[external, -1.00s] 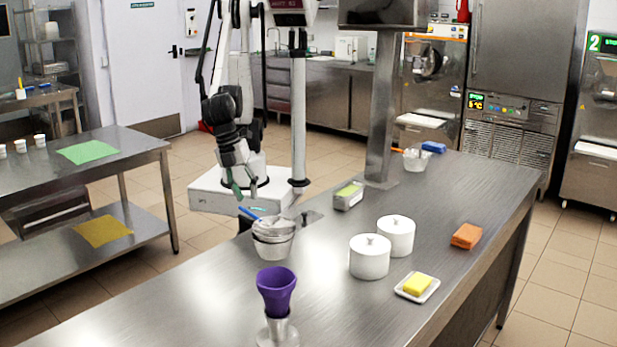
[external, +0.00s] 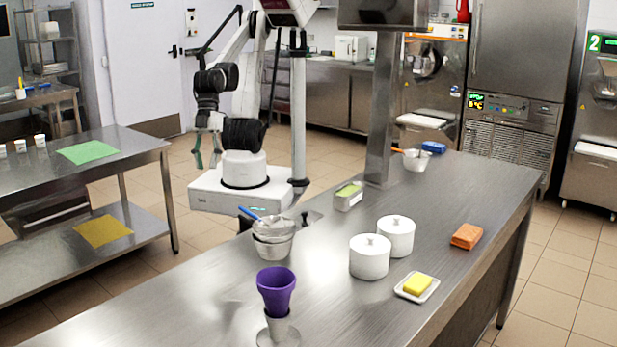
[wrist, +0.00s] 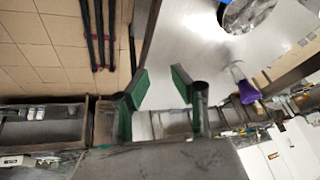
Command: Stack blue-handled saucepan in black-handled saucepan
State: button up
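The blue-handled saucepan (external: 272,228) is on the long steel counter, left of its middle, with its blue handle pointing up and left. It sits in a second metal pan (external: 273,249), whose lower wall shows beneath it. A dark piece (external: 245,224) to the left may be that pan's black handle; I cannot be sure. A round metal pan top (wrist: 247,12) shows at the top edge of the wrist view. My gripper (external: 206,152) is beyond the counter's left edge, apart from the pans. In the wrist view its green-padded fingers (wrist: 158,88) are spread and empty.
A purple cup on a metal stand (external: 276,290) is in front of the pans. Two white lidded pots (external: 369,257), a butter dish (external: 417,288) and an orange cloth (external: 467,236) lie to the right. A steel column (external: 381,110) rises behind. The front-left counter is clear.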

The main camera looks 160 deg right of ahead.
jog(key=s+d+t+h, duration=0.1)
jog(key=s+d+t, duration=0.1)
jog(key=d, duration=0.3)
jog(key=shift+s+d+f, duration=0.15)
jog(key=shift+s+f, duration=0.1)
jog(key=shift+s, duration=0.25)
